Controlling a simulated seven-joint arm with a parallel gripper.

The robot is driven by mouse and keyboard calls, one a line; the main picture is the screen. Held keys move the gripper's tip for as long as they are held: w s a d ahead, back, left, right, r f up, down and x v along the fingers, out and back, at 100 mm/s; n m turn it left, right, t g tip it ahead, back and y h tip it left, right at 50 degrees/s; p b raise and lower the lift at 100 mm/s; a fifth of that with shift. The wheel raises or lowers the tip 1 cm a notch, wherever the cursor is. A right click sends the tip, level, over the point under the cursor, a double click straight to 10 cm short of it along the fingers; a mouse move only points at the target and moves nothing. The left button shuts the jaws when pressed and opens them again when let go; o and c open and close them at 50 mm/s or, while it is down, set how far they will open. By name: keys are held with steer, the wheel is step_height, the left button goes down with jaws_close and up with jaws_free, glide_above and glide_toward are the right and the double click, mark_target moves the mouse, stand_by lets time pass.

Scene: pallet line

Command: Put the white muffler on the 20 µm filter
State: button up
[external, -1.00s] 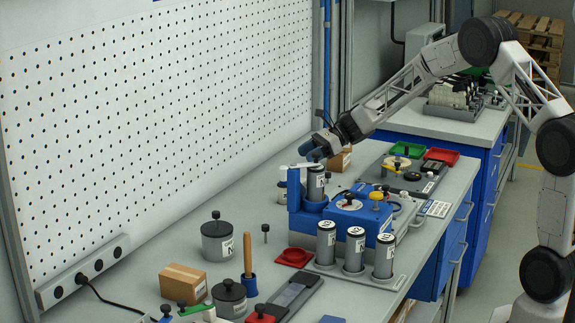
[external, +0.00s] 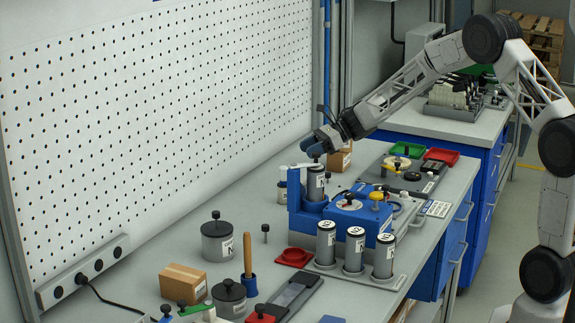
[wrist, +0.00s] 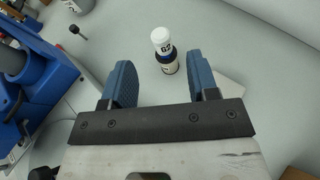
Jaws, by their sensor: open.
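My gripper (external: 318,146) is open and empty, above and behind the blue fixture (external: 343,204). The wrist view shows its two blue fingers (wrist: 160,68) apart, with a small dark bottle (wrist: 168,62) with a white top between them in the picture, lower down on the bench. Grey labelled cylinders (external: 326,243) stand in a row in front of the fixture, and another grey cylinder (external: 316,183) sits in it. Their labels are too small to read, so I cannot tell the 20 µm filter. I cannot identify the white muffler for certain.
A black-knobbed pin (wrist: 78,31) stands near the fixture. The bench around the bottle is mostly clear.

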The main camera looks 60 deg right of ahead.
steer(key=s+a+r+m+t+h, duration=0.2)
steer(key=s+a+r+m+h, duration=0.15)
steer(key=r+m, duration=0.4)
steer(key=s+a+r+m+t+h, duration=0.2)
steer(key=r+m+h, duration=0.3)
steer(key=r+m, duration=0.25)
steer(key=s+a+r+m+g+h, duration=0.1)
steer(key=s+a+r+m+h, duration=0.2)
steer(key=s+m, duration=0.55)
steer(key=s+a+f+m+g, duration=0.2)
steer(key=s+a+m, duration=0.3)
steer(key=s, duration=0.8)
steer(key=s+a+f+m+g+y, duration=0.1)
steer(key=s+a+m+g, duration=0.3)
steer(key=s+m, duration=0.5)
steer(key=s+a+f+m+g, duration=0.3)
steer(key=s+m, duration=0.4)
steer(key=s, duration=1)
steer(key=a+f, duration=0.1)
steer(key=a, duration=0.1)
steer(key=shift+s+a+g+y, duration=0.2)
steer(key=shift+a+g+y, duration=0.15)
steer(key=shift+g, duration=0.05)
